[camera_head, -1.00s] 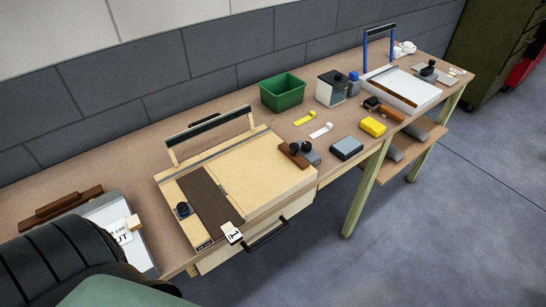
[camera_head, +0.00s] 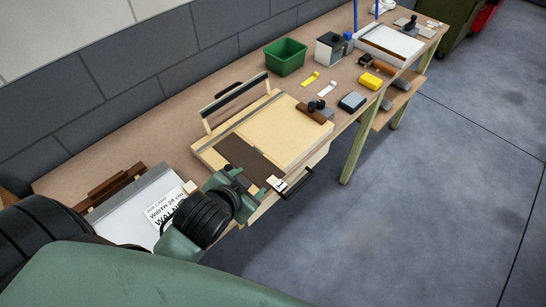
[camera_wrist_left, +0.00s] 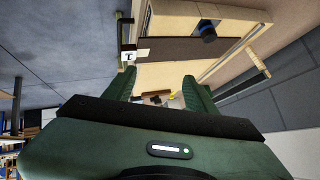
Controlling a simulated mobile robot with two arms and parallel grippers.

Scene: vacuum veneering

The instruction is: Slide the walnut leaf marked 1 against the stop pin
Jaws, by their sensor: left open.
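The dark walnut leaf (camera_head: 243,152) lies on the pale wooden board (camera_head: 285,125). A white tag marked 1 (camera_head: 277,184) sits at its front end, and the leaf also shows in the left wrist view (camera_wrist_left: 185,49). My left gripper (camera_head: 232,171) is over the board's left front part and hides some of the leaf. In the left wrist view its two fingers (camera_wrist_left: 161,89) are apart with nothing between them. A dark blue knob (camera_wrist_left: 207,31) stands on the board beside the leaf. I cannot make out the stop pin for certain. My right gripper is not in view.
A raised dark bar (camera_head: 236,97) stands behind the board. A job card (camera_head: 163,208) lies on the left. A green bin (camera_head: 286,58), yellow block (camera_head: 370,80), grey block (camera_head: 352,102) and black-knobbed tool (camera_head: 318,109) stand to the right. A black handle (camera_head: 297,185) sticks out in front.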

